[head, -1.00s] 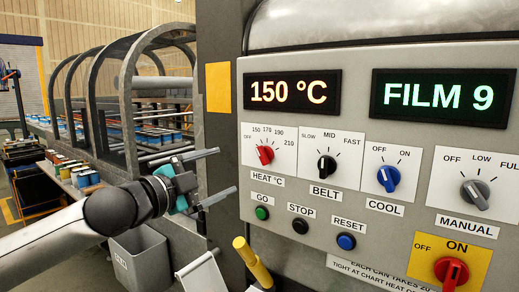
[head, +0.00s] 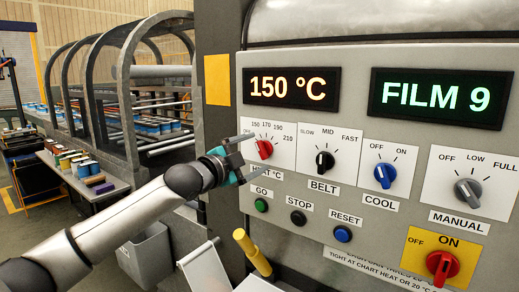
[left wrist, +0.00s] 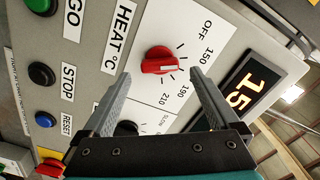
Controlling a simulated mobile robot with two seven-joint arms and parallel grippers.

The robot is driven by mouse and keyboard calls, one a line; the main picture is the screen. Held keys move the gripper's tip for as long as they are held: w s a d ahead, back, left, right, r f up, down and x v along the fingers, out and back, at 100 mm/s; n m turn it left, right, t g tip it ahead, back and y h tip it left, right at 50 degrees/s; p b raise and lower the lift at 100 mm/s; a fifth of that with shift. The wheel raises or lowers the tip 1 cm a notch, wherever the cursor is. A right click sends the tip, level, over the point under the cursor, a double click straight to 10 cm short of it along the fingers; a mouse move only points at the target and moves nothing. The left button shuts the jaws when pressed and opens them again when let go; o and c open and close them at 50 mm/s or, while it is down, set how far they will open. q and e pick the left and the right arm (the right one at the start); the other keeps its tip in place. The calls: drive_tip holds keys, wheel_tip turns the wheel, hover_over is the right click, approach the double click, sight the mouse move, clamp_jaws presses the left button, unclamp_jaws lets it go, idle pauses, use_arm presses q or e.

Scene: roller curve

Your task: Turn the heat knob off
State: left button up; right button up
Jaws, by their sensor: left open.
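The red heat knob (head: 264,149) is on the grey control panel, under the display reading 150 °C. My left gripper (head: 250,154) is open in front of the panel, just left of the knob in the head view. In the left wrist view its fingers (left wrist: 160,78) stand on either side of the knob, apart from it. My right gripper is in neither view.
The black belt knob (head: 325,161) is to the right, then the blue cool knob (head: 386,175) and grey manual knob (head: 468,191). GO (head: 261,205), STOP (head: 298,217) and RESET (head: 343,234) buttons are below. A yellow handle (head: 252,252) sticks up at the panel's lower left.

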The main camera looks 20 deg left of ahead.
sight(263, 150)
use_arm(q)
drive_tip(key=shift+x, duration=1.35)
drive_tip(key=c, duration=1.4)
